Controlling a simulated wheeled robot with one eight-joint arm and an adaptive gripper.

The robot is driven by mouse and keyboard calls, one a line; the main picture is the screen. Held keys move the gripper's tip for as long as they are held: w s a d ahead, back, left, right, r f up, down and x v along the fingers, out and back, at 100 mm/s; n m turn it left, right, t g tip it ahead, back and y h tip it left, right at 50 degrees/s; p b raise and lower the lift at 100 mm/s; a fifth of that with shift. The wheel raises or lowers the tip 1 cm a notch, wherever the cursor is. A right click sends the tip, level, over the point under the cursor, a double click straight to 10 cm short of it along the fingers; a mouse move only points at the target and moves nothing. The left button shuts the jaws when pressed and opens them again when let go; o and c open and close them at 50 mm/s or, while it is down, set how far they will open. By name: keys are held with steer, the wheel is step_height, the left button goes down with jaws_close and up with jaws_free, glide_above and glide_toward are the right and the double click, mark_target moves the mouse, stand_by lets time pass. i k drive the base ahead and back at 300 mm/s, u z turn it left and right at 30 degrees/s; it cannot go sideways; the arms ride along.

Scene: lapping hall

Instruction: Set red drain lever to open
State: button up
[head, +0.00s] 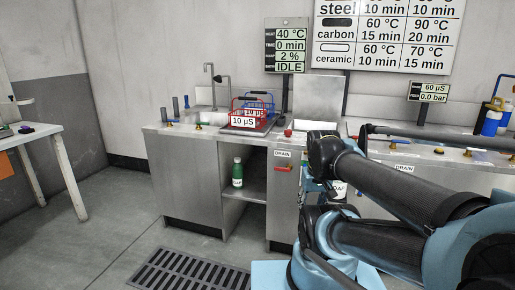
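The red drain lever (284,168) is on the front of the steel bench, just under a white DRAIN label (282,154). Its red handle looks roughly horizontal. I cannot tell from its look whether it is open or shut. My arm reaches in from the right and its dark joints are just right of the lever in the picture. I cannot make out my gripper's fingers, and nothing is seen touching the lever. A second DRAIN label (404,168) is farther right, and any lever below it is hidden behind my arm.
A red basket (246,121) marked 10 µS sits on the bench top (180,131). A green bottle (237,173) stands on the open shelf below. A floor grate (190,272) lies in front. A white table (28,136) is at left, with free floor between.

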mark_target(278, 168)
steer(key=z, duration=0.05)
steer(key=k, duration=0.6)
steer(key=u, duration=0.4)
steer(key=i, duration=1.45)
steer(key=z, duration=0.45)
